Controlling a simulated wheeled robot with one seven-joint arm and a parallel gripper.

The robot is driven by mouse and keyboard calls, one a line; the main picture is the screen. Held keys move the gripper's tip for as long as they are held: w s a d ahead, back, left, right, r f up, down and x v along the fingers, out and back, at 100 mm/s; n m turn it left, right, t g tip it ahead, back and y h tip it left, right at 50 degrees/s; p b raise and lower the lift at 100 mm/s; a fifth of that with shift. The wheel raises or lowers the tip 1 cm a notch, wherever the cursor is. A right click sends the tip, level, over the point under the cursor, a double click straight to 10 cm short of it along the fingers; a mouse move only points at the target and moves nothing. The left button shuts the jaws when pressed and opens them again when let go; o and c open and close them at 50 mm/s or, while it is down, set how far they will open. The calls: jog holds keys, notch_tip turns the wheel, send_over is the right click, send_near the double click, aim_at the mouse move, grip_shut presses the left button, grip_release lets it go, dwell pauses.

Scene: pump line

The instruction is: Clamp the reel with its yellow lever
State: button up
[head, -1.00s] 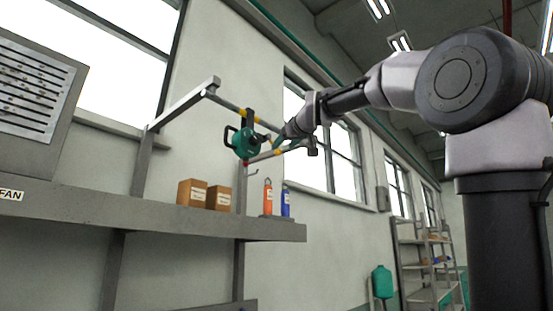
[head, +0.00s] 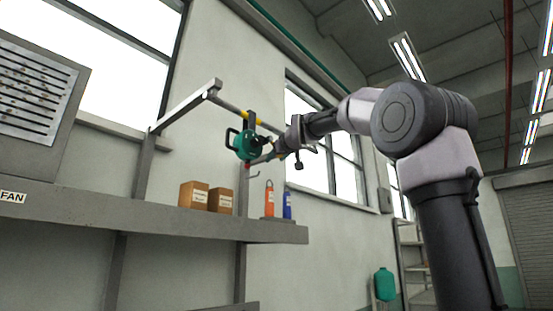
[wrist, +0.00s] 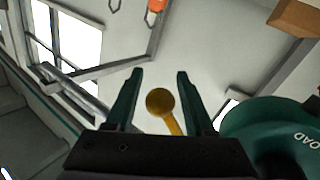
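The green reel (head: 247,145) hangs from a rail above the shelf, in the middle of the head view. In the wrist view the reel (wrist: 262,125) fills the lower right, close beside my right finger. Its yellow lever (wrist: 160,102) shows there as a round knob on a short stem, between my two green fingers and apart from both. My gripper (wrist: 160,74) is open, with a clear gap on each side of the knob. In the head view my gripper (head: 270,143) is just right of the reel, and its fingertips are hard to make out.
The rail (head: 235,108) with yellow bands runs over the grey shelf (head: 150,210). Two cardboard boxes (head: 207,196), an orange bottle (head: 269,200) and a blue bottle (head: 287,205) stand on the shelf below. A window (head: 315,150) lies behind my arm.

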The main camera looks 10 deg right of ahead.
grip_shut()
dwell(1.2)
